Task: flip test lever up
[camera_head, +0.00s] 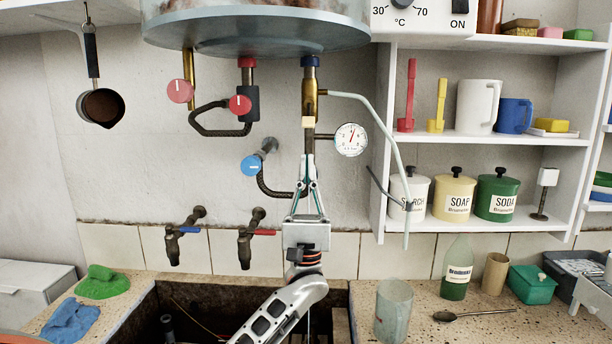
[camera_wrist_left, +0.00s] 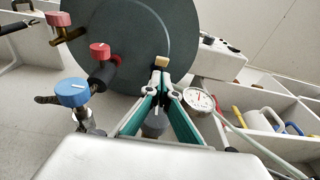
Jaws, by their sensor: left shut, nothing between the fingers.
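A brass valve (camera_head: 310,98) with a blue collar hangs from the pipe under the boiler. A small cream block, which looks like the end of the test lever (camera_head: 308,121), sits low on its front. In the left wrist view the block (camera_wrist_left: 161,62) shows tan just beyond the fingertips. My left gripper (camera_head: 307,157) points up below the valve, its fingers shut and empty. The tips look a little below the block in the head view; I cannot tell whether they touch it. My right gripper is not in view.
A pressure gauge (camera_head: 351,140) and a pale bent pipe (camera_head: 383,117) are close on the right. Red knobs (camera_head: 240,104) and a blue knob (camera_head: 252,165) are on the left. The boiler (camera_head: 258,28) hangs above; taps (camera_head: 245,240) are lower left.

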